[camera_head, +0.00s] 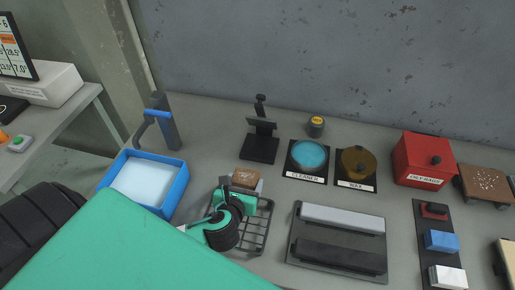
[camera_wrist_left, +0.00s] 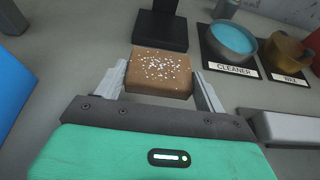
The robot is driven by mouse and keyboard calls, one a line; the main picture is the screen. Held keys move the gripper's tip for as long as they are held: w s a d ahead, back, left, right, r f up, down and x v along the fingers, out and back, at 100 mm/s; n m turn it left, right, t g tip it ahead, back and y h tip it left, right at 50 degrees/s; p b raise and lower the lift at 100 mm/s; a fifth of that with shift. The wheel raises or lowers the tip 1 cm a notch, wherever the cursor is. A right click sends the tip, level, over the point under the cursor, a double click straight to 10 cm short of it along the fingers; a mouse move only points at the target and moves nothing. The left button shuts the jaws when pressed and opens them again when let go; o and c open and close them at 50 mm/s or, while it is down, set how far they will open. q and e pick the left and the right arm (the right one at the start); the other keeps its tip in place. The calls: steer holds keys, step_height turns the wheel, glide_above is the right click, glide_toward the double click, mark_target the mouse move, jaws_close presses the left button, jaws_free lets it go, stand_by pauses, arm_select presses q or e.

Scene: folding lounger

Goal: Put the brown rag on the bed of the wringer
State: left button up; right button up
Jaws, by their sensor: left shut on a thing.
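The brown rag is a thick block with white specks on top; it shows in the head view (camera_head: 245,177) and in the left wrist view (camera_wrist_left: 160,70). My left gripper (camera_head: 244,188) is shut on it, one finger at each side, over the grey counter near a wire rack. What looks like the wringer is a black stand (camera_head: 260,148) with a flat base, a raised plate and an upright lever. It stands just behind the rag, and its base (camera_wrist_left: 160,30) shows beyond the rag in the wrist view. My right gripper is not in view.
The wire rack (camera_head: 262,238) is under my left gripper. CLEANER (camera_head: 309,156) and WAX (camera_head: 355,163) dishes stand right of the black stand. A red box (camera_head: 421,160) and another speckled brown slab (camera_head: 484,184) are farther right.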

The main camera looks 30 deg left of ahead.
arm_select(q)
steer(key=w, duration=0.2)
steer(key=w+a+p, duration=0.1)
steer(key=w, duration=0.3)
steer(key=shift+w+a+r+p, duration=0.25)
steer(key=shift+w+r+p, duration=0.05)
steer(key=shift+w+r, duration=0.05)
steer(key=p, duration=0.2)
glide_above(258, 152)
steer(key=shift+s+f, duration=0.15)
steer(key=shift+w, duration=0.3)
steer(key=shift+w+f, duration=0.1)
steer(key=shift+f, duration=0.2)
step_height(258, 152, down, 2)
steer(key=shift+a+f, duration=0.1)
steer(key=shift+f, duration=0.55)
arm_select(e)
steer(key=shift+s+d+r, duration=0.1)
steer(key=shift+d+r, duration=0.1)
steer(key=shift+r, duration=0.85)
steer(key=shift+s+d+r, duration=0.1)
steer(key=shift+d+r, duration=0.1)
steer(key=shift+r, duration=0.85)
arm_select(q)
steer(key=o, duration=1)
steer(key=shift+o, duration=0.2)
steer(key=shift+r, duration=0.1)
